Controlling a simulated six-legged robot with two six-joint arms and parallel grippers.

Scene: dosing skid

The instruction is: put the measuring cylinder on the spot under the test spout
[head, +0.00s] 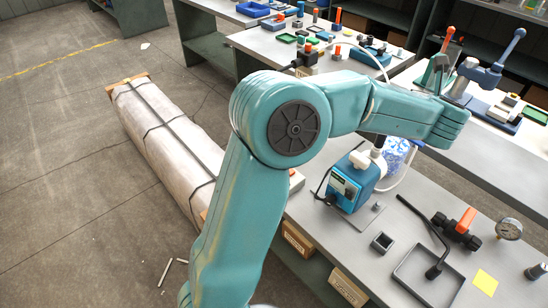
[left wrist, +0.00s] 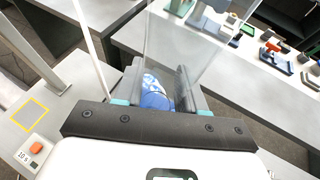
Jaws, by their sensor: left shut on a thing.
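In the left wrist view my left gripper (left wrist: 158,98) is shut on a clear, see-through vessel, the measuring cylinder (left wrist: 185,48). Its wall rises beyond the jaws and the bench edge shows through it. A yellow square outline (left wrist: 30,114) marks a spot on the grey bench at the left, apart from the gripper. A grey post (left wrist: 28,52) stands by that spot; I cannot make out the spout itself. In the head view my left arm crosses the picture and I cannot make out its jaws. My right gripper is in neither view.
A white block with an orange button (left wrist: 36,149) sits beside the marked spot. The near bench also holds a blue pump (head: 350,183), a blue-and-white patterned thing (head: 397,155), an orange-handled valve (head: 460,224), a gauge (head: 508,229) and a grey tray (head: 404,282). A long wrapped bundle (head: 165,140) lies left.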

